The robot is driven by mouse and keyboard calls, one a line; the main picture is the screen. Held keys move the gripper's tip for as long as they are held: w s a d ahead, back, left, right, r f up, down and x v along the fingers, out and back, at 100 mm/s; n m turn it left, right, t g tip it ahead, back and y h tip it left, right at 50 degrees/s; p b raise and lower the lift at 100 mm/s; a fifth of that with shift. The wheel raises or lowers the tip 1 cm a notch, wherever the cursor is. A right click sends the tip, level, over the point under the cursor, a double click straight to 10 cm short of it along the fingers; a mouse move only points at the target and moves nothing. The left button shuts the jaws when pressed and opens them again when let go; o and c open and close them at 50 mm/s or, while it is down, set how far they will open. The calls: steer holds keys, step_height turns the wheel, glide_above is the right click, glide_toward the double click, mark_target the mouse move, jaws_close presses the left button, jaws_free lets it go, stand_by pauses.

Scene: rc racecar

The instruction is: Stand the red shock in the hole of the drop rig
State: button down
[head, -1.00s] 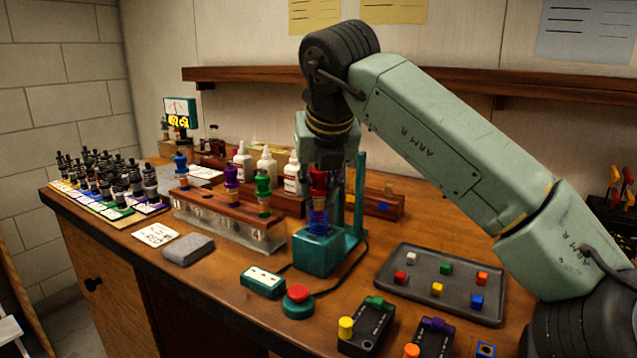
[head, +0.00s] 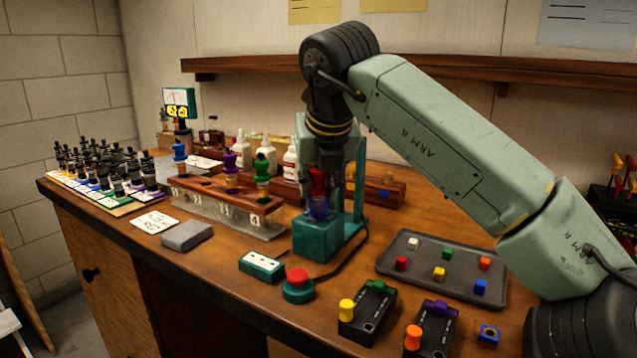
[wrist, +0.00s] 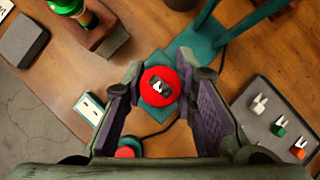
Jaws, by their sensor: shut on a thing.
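The red shock (head: 318,183) has a red cap and a blue-purple spring, and stands about upright over the teal drop rig (head: 318,240). My gripper (head: 321,172) is shut on its upper part. In the wrist view, the round red cap (wrist: 158,92) sits between the two fingers of my gripper (wrist: 163,84), with the teal block directly behind it. The spring reaches down to the top of the rig's block. The hole and the shock's lower end are hidden, so I cannot tell how deep it sits.
A wooden rack (head: 205,193) holds blue, purple and green shocks to the left. A red button (head: 297,279) and a small teal box (head: 262,266) stand in front. The rig's teal upright (head: 357,180) rises close behind my gripper.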

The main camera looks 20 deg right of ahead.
steer(key=shift+f, duration=0.15)
steer(key=c, duration=1.2)
jaws_free()
steer(key=v, duration=0.3)
steer(key=shift+s+a, duration=0.35)
steer(key=shift+s, duration=1.65)
steer(key=shift+s+a, duration=0.3)
steer(key=shift+s, duration=1.65)
steer(key=shift+s+a, duration=0.35)
steer(key=shift+s, duration=1.65)
